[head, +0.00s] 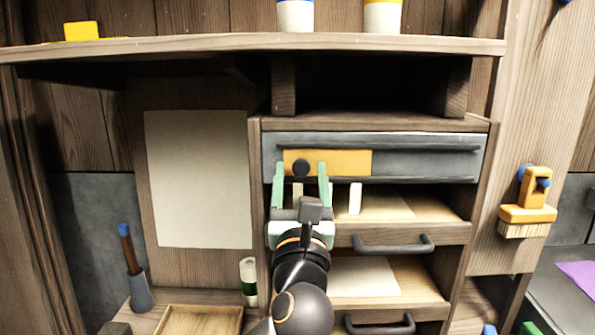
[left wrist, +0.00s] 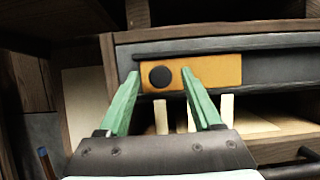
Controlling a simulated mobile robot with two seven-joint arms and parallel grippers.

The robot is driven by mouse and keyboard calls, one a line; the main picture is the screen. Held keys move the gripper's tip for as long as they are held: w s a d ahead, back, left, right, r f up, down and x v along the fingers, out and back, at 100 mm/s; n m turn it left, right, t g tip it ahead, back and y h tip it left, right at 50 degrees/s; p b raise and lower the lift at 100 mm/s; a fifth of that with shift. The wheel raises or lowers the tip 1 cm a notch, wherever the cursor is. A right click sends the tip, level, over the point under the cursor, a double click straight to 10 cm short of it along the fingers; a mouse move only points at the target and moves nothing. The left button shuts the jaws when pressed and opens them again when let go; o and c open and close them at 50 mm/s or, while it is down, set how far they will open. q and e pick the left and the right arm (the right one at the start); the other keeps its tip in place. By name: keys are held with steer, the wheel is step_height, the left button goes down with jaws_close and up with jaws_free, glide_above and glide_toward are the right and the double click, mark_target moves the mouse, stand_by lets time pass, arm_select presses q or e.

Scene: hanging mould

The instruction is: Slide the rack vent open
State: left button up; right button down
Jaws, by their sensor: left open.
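The rack vent is a grey metal panel (head: 425,155) across the top of the drawer rack. An orange-yellow slide plate (head: 345,162) with a round black knob (head: 301,168) sits at its left end. In the left wrist view the plate (left wrist: 215,72) and the knob (left wrist: 160,76) show clearly. My left gripper (head: 302,172) is open, with one pale green finger on each side of the knob. In the left wrist view its fingertips (left wrist: 160,74) lie left and right of the knob, with gaps between; contact cannot be told. My right gripper is not in view.
Below the vent are open shelves with boards and dark drawer handles (head: 392,244). A wooden shelf (head: 200,47) runs above. A pale sheet (head: 200,180) hangs at the left, and an orange brush (head: 528,212) hangs at the right.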

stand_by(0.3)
arm_select(q)
jaws_close()
stand_by(0.4)
stand_by(0.9)
